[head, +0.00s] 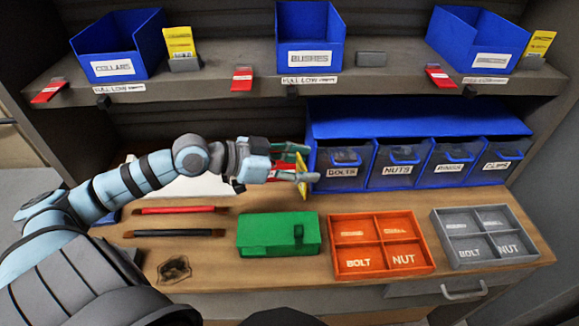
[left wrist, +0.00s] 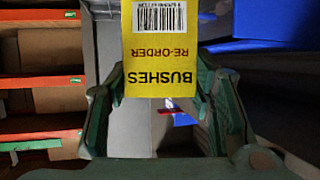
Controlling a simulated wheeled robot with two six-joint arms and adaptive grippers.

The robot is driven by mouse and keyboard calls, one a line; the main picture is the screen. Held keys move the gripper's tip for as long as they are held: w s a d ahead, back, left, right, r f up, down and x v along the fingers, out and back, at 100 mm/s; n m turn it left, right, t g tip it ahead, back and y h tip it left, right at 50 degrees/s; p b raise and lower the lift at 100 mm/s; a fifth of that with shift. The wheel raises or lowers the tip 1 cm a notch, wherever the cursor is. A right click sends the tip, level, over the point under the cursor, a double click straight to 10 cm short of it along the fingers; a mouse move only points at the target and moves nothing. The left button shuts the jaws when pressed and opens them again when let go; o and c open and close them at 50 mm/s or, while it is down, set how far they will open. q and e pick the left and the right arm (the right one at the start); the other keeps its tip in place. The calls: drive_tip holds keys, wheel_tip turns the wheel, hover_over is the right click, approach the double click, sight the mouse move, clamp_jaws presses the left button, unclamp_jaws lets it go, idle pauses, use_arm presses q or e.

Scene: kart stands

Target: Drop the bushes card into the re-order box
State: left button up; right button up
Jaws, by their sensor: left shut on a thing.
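My left gripper (head: 302,164) is shut on the yellow bushes card (head: 301,173). It holds the card above the workbench, just left of the blue drawer unit. In the left wrist view the bushes card (left wrist: 160,50) reads "BUSHES RE-ORDER" upside down, with a barcode, between the fingers (left wrist: 165,110). A red object (head: 284,173) shows partly behind the gripper; I cannot tell whether it is the re-order box. My right gripper is not in view.
The bushes bin (head: 310,50) stands on the upper shelf beside an empty grey card holder (head: 371,59). The blue drawer unit (head: 420,120) is close right of the gripper. A green box (head: 278,234), orange tray (head: 380,244) and grey tray (head: 484,236) occupy the bench front.

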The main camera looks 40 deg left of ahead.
use_arm(q)
drive_tip(key=w+a+f+n+t+y, duration=0.1)
drive_tip(key=w+a+f+n+y, duration=0.25)
drive_tip(key=w+a, duration=0.35)
drive_tip(key=w+a+f+n+t+y, duration=0.25)
drive_tip(key=w+a+n+y, duration=0.2)
drive_tip(key=a, duration=0.55)
wheel_tip(320, 180, down, 6)
drive_tip(key=b, duration=0.6)
drive_tip(key=shift+w+m+g, duration=0.2)
drive_tip(key=shift+m+g, duration=0.1)
drive_tip(key=shift+g, duration=0.05)
drive_tip(key=o, duration=0.9)
drive_tip(key=shift+d, duration=0.1)
drive_tip(key=v, duration=0.7)
drive_tip(key=shift+s, duration=0.3)
